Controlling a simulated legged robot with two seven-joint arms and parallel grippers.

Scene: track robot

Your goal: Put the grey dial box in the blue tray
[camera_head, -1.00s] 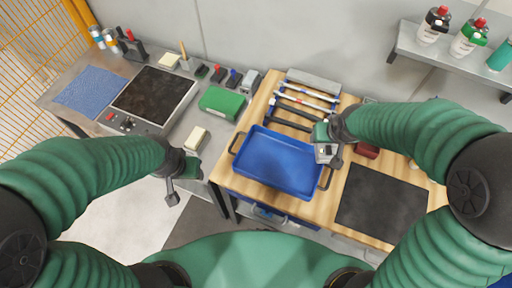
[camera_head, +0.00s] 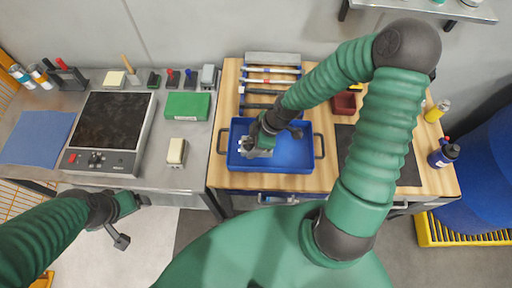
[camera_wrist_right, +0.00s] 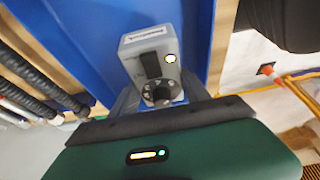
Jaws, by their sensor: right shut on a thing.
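The blue tray (camera_head: 296,154) with dark side handles lies on the wooden bench in the head view. The grey dial box (camera_head: 252,148) is over the left part of the tray, in my right gripper (camera_head: 262,143). In the right wrist view the grey dial box (camera_wrist_right: 157,66) shows its black dial, a dark slot and a yellow-white button, with the blue tray (camera_wrist_right: 70,30) behind it. My right gripper is shut on the box; I cannot tell whether the box touches the tray floor. My left gripper (camera_head: 122,222) is at the lower left, away from the tray, its jaw state unclear.
Several tools (camera_head: 270,82) lie in a row behind the tray. A dark mat (camera_head: 400,165) and a dark red box (camera_head: 344,104) are to the right. The left metal bench holds a hotplate (camera_head: 112,120), a green case (camera_head: 187,106) and a cream block (camera_head: 177,151).

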